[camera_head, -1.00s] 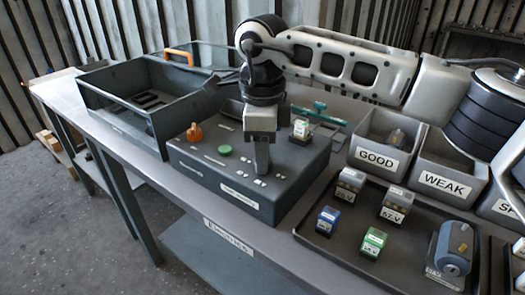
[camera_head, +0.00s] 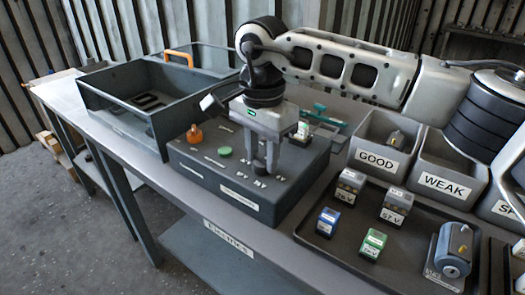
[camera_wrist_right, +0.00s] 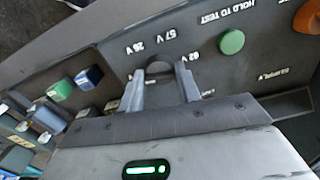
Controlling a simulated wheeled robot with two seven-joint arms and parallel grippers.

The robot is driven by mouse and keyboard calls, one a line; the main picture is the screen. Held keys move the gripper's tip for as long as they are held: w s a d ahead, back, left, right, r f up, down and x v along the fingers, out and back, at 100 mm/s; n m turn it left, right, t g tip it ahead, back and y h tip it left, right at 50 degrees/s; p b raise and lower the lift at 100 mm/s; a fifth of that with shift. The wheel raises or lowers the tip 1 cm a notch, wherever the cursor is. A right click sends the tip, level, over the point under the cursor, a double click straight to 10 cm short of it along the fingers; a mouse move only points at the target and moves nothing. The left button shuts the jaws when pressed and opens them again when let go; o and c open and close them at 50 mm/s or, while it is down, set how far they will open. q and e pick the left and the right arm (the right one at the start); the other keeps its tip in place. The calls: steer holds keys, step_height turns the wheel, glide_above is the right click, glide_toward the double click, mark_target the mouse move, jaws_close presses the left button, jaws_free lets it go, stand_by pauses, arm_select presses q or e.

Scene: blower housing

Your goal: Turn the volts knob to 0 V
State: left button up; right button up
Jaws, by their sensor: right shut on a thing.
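The dark test box (camera_head: 200,175) stands on the bench with printed labels on its sloping top. My right gripper (camera_head: 265,168) points down at the front part of this top. In the right wrist view my right gripper (camera_wrist_right: 162,72) is shut on the dark round volts knob (camera_wrist_right: 159,67), one finger on each side. Labels 57 V, 26 V and 92 V show around the knob; a 0 V mark and the knob's pointer cannot be made out. My left gripper is not in view.
A green button (camera_head: 225,151) and an orange knob (camera_head: 195,134) sit on the box top near the gripper. A small labelled block (camera_head: 301,131) stands at its back right. A tray (camera_head: 330,247) with several blocks and GOOD and WEAK bins (camera_head: 377,159) lie to the right.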

mark_target(262, 157)
steer(key=shift+r+n, duration=0.15)
steer(key=shift+n, duration=0.45)
steer(key=o, duration=1)
step_height(262, 157, up, 16)
steer(key=shift+f+p, duration=0.1)
steer(key=shift+p, duration=0.3)
